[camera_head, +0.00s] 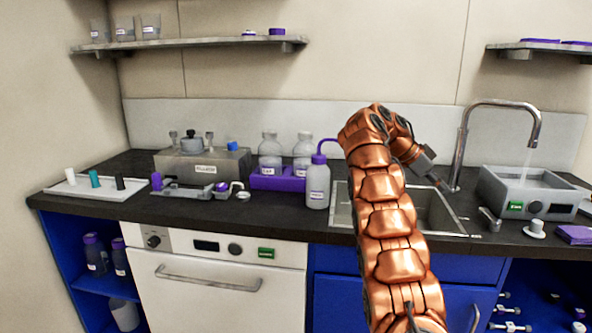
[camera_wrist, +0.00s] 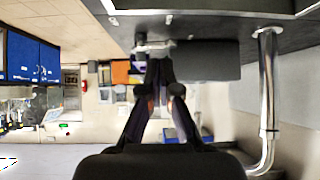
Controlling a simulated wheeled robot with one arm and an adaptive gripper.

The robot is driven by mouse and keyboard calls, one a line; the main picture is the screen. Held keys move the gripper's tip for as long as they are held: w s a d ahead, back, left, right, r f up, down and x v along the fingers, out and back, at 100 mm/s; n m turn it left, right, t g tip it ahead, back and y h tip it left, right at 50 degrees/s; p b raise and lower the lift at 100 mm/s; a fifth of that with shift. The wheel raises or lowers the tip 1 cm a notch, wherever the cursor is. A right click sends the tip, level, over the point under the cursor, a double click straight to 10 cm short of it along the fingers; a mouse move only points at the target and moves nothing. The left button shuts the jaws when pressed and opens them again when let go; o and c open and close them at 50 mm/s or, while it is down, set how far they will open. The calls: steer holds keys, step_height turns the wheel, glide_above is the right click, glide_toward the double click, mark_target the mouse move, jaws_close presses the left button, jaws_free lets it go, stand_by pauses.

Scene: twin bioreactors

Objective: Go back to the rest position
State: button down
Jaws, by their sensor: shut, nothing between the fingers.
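My copper-coloured arm rises from the bottom of the head view and bends over at the top toward the right. My gripper (camera_head: 440,184) points down and right above the sink (camera_head: 438,213), left of the tap (camera_head: 462,150). In the wrist view my gripper (camera_wrist: 157,66) has its dark fingers meeting at the tips, shut and empty. A chrome pipe (camera_wrist: 268,100), which looks like the tap, stands to the right of the fingers there, apart from them.
A white wash bottle (camera_head: 318,183) with a purple spout stands left of my arm. A purple rack (camera_head: 277,183) with bottles is beside it. A grey water bath (camera_head: 527,190) stands right of the tap. Shelves (camera_head: 190,43) hang above.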

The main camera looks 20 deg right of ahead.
steer(key=s+a+f+n+t+y, duration=0.1)
steer(key=s+a+f+n, duration=0.1)
steer(key=a+n, duration=0.65)
steer(key=s+a+f+n+t+y, duration=0.1)
steer(key=s+a+f+n+y, duration=0.2)
steer(key=a, duration=1.1)
steer(key=s+a+f+n+y, duration=0.2)
steer(key=s+a+f+n, duration=0.45)
steer(key=s+a, duration=0.6)
steer(key=s+a+f+n+y, duration=0.2)
steer(key=s+a+f+n, duration=0.5)
steer(key=s+a, duration=0.6)
step_height(320, 180, up, 22)
steer(key=m+t+p, duration=0.1)
steer(key=p, duration=2)
steer(key=shift+s+a+p, duration=0.35)
steer(key=shift+s+a, duration=0.05)
steer(key=shift+a, duration=0.05)
